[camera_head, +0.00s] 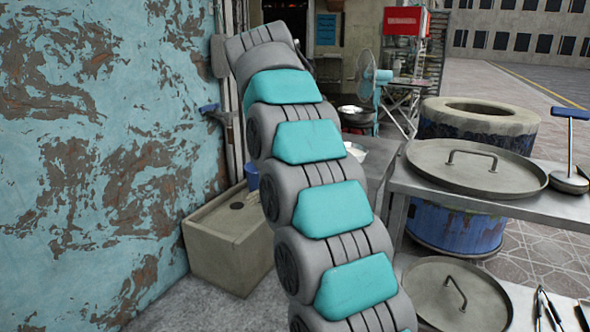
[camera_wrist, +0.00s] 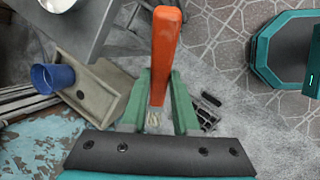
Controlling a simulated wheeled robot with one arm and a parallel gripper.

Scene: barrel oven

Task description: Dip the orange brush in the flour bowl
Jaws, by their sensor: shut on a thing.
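My gripper (camera_wrist: 161,78) shows in the wrist view with its two green fingers shut on the orange brush (camera_wrist: 168,38). A bowl with white contents, likely the flour bowl (camera_wrist: 60,3), is cut off at the top left of the wrist view, on a grey table and apart from the brush. In the head view a pale bowl (camera_head: 356,151) on the table is partly hidden by my arm. My gripper and the brush do not show there.
A stone trough (camera_head: 228,245) stands by the peeling blue wall (camera_head: 100,130), with a blue cup (camera_wrist: 52,78) at it. A steel table (camera_head: 540,207) at right bears a large round lid (camera_head: 477,166). A barrel oven (camera_head: 478,122) and a fan (camera_head: 367,76) stand behind.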

